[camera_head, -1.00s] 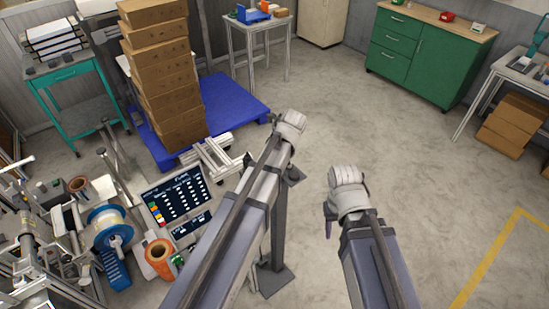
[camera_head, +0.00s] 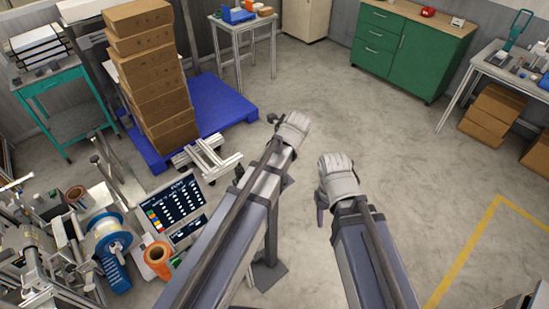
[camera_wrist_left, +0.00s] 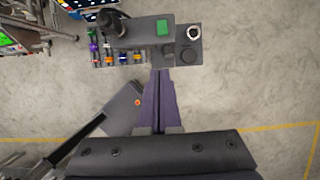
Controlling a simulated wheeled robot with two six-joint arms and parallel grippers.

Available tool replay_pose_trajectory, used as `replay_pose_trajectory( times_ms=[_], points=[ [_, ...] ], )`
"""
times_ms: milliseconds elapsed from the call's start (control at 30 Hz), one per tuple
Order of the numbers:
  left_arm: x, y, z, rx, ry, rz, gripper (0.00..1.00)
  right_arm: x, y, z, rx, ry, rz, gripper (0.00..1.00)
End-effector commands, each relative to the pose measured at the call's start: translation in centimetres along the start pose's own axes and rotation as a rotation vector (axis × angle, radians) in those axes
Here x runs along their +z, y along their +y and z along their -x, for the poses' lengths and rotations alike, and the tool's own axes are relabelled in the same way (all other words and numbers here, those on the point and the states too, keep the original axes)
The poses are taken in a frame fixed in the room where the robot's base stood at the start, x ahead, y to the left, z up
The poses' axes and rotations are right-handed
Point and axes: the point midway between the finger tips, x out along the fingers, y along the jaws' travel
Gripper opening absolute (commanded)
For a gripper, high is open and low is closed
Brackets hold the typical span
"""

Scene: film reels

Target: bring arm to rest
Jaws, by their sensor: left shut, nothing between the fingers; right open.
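My left arm comes in from the left in the head view, with its wrist (camera_head: 292,130) over the floor; its fingers are hidden there. In the left wrist view my left gripper (camera_wrist_left: 160,78) is shut and empty, its purple-grey fingers together. They point at a dark control box (camera_wrist_left: 187,52) with a green button; I cannot tell the gap between them. My right gripper (camera_head: 320,208) hangs below its pale wrist in the head view, over bare floor. Only a small purple finger part shows, and it holds nothing that I can see.
Stacked cardboard boxes (camera_head: 155,90) stand on a blue pallet (camera_head: 228,103) at the back left. Machinery with a blue-flanged reel (camera_head: 106,238), an orange spool (camera_head: 158,258) and a screen (camera_head: 172,202) fills the left. A green cabinet (camera_head: 425,60) stands behind. The floor at centre right is clear.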

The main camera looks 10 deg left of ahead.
Motion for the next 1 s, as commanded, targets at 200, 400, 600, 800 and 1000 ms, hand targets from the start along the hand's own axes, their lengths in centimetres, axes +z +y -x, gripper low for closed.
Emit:
replay_pose_trajectory(
  times_ms=[200, 400, 600, 800, 1000],
  points=[
    [0.1, 0.0, 0.5, 0.000, 0.000, 0.000, 0.00, 0.0, 0.0, 0.5, 0.000, 0.000, -0.004, 0.50],
    [0.0, 0.0, 0.5, 0.000, 0.000, 0.000, 0.00, 0.0, 0.0, 0.4, 0.000, 0.000, -0.003, 0.50],
    [0.0, 0.0, 0.5, 0.000, 0.000, 0.000, 0.00, 0.0, 0.0, 0.4, 0.000, 0.000, -0.003, 0.50],
    [-1.4, 0.5, -1.0, 0.002, 0.014, 0.081, 0.00, -0.1, -0.1, -1.3, 0.000, 0.000, -0.001, 0.50],
    [-7.4, 2.6, -5.7, 0.035, 0.075, 0.495, 0.00, -0.5, -0.7, -7.4, 0.001, 0.001, 0.007, 0.50]
  ],
)
